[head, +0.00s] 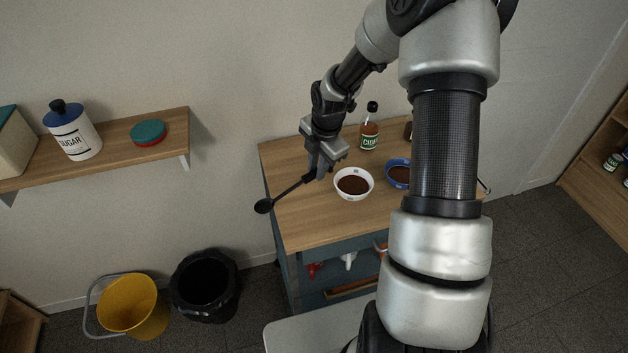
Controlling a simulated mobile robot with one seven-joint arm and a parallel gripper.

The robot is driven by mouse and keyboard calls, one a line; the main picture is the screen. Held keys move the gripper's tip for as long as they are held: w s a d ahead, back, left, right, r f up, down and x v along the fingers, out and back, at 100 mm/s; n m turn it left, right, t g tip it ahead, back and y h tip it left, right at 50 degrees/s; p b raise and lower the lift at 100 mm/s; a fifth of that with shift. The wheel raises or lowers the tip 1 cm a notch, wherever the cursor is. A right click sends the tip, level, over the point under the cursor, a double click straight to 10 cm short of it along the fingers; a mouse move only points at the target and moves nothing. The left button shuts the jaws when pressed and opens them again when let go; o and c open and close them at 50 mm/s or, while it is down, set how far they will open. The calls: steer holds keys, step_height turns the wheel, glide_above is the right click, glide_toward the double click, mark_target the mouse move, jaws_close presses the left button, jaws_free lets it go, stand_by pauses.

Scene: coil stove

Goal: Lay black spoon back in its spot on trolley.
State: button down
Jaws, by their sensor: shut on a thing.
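The black spoon (286,192) is in my gripper (317,172), which is shut on its handle end. The spoon points left and down in the picture, with its round bowl over or just past the trolley's left edge. The trolley (310,228) has a wooden top and a dark blue-grey body. My gripper is above the left part of the top. I cannot tell how high the spoon is above the wood.
A white bowl (353,184) with dark brown contents stands right of my gripper. A blue bowl (396,174) and a cider bottle (369,128) stand close by. My arm hides the trolley's right part. The top's front left is clear. A black bin (205,287) and yellow bucket (133,306) stand left.

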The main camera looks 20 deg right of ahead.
steer(key=shift+s+x, duration=0.2)
steer(key=shift+x, duration=0.8)
steer(key=shift+s+x, duration=0.2)
steer(key=shift+x, duration=0.75)
steer(key=shift+f, duration=0.1)
steer(key=shift+f, duration=0.15)
steer(key=c, duration=1.6)
jaws_free()
steer(key=v, duration=1.2)
steer(key=shift+d+p, duration=0.1)
steer(key=shift+p, duration=0.3)
